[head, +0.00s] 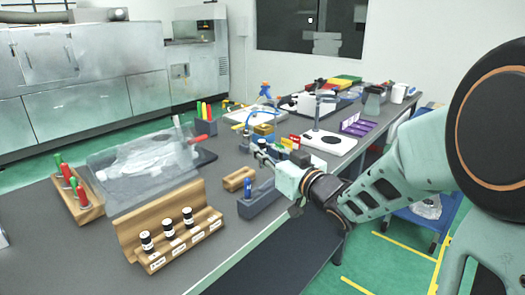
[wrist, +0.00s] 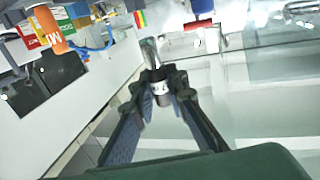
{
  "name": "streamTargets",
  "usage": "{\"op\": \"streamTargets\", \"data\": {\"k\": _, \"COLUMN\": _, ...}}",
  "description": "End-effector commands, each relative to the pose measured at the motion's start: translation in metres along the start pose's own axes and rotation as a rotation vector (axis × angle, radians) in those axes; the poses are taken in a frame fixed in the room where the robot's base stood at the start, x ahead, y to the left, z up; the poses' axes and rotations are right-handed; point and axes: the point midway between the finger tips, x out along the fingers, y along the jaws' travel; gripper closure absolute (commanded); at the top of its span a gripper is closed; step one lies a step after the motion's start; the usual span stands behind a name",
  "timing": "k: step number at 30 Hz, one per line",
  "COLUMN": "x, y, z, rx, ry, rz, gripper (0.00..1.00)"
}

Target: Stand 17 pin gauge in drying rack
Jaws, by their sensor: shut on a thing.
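My gripper (head: 268,158) is shut on a pin gauge in the wrist view (wrist: 161,88). The gauge has a black handle with a white band, and its bright metal pin points away from my gripper. The gauge is held above the table; in the head view it is small and hard to make out. A wooden stand (head: 128,228) at the front holds three upright black-and-white gauges, with labels along its front. Another wooden rack (head: 90,211) at the left holds green and red handled tools. I cannot tell which one is the drying rack; the labels are too small to read.
A grey block (head: 262,199) with a blue item and a small wooden block (head: 240,178) stand below my gripper. A white plate with a stand (head: 330,143) and a purple tray (head: 358,125) are farther right.

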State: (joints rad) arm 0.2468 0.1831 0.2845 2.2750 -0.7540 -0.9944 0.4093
Motion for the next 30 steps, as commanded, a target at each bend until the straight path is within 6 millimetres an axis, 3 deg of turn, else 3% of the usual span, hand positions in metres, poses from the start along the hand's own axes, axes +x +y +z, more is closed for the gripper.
{"op": "streamTargets", "data": {"k": 8, "x": 0.0, "y": 0.0, "z": 0.014, "rx": 0.0, "ry": 0.0, "rz": 0.002, "gripper": 1.0}}
{"op": "streamTargets", "data": {"k": 21, "x": 0.0, "y": 0.0, "z": 0.053, "rx": 0.0, "ry": 0.001, "rz": 0.002, "gripper": 1.0}}
{"op": "streamTargets", "data": {"k": 30, "x": 0.0, "y": 0.0, "z": 0.058, "rx": 0.0, "ry": 0.001, "rz": 0.002, "gripper": 1.0}}
